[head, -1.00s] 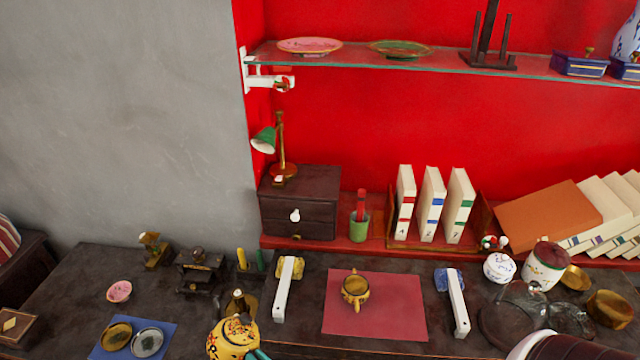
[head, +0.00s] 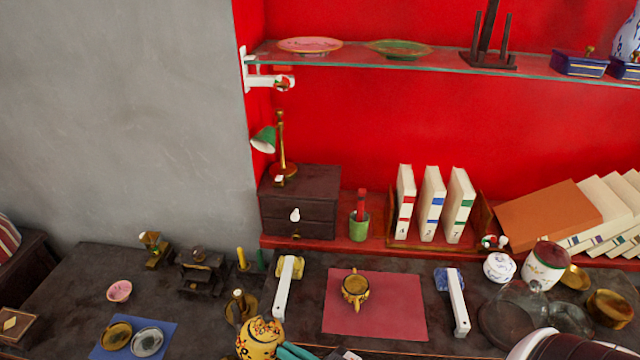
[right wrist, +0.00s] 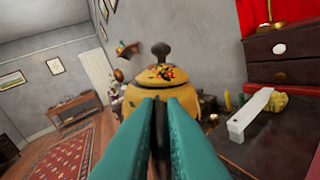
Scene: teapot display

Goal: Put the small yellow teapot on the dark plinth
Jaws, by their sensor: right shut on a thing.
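A yellow teapot (head: 259,341) with a floral pattern is at the bottom of the head view, partly cut off by the picture edge. My right gripper (head: 285,351), with teal fingers, is shut on it from the right. The right wrist view shows the teapot (right wrist: 185,101) with its dark lid knob up, roughly upright, behind the fingers (right wrist: 160,98). A smaller brass-yellow teapot (head: 355,288) stands on a red mat (head: 397,312). A small dark stand (head: 203,278) at the left may be the plinth; I cannot tell for sure. My left gripper is not in view.
Two white bars (head: 283,290) (head: 458,304) flank the mat. A blue mat (head: 128,351) with two small dishes lies left, near a pink bowl (head: 119,291). A brass pot (head: 238,308) stands close behind the held teapot. Jars (head: 546,264) and a glass dome (head: 517,303) crowd the right.

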